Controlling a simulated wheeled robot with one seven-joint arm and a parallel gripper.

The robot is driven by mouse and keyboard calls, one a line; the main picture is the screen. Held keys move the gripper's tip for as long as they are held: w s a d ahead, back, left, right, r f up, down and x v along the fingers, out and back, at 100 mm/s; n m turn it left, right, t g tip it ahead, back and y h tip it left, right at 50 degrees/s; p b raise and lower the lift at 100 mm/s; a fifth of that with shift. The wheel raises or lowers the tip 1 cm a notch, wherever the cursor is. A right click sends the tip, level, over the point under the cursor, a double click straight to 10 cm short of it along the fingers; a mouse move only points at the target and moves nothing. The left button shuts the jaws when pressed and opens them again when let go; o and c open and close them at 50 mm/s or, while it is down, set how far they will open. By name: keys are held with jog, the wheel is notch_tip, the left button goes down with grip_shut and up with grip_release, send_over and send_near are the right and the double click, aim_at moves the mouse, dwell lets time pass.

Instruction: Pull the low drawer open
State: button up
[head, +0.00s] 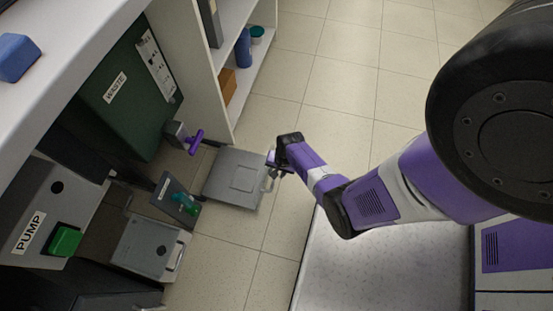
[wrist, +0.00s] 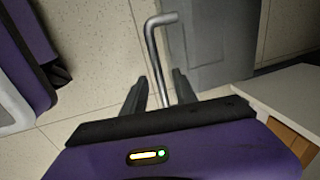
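The low drawer (head: 232,180) is a grey, flat-topped box near the floor in the head view. A metal bar handle (head: 270,182) is on its right side. Its grey surface also shows at the top of the wrist view (wrist: 212,45). My gripper (head: 274,163) is at that handle. In the wrist view my gripper (wrist: 160,90) has its two dark fingers apart. The bent handle bar (wrist: 153,55) runs down between them, with a visible gap on each side. The bar's lower end is hidden behind the gripper body.
A second grey box (head: 145,248) with a handle stands lower left, beside a panel with a green lever (head: 185,203). A dark green WASTE box (head: 125,95), purple tap handle (head: 195,142) and white shelf (head: 232,20) are near. Tiled floor (head: 325,80) is clear behind.

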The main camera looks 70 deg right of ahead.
notch_tip(320, 180, up, 8)
jog(key=s+p, duration=0.1)
jog(key=p, duration=0.3)
jog(key=shift+s+f, duration=0.2)
jog(key=shift+s, duration=0.05)
dwell(0.4)
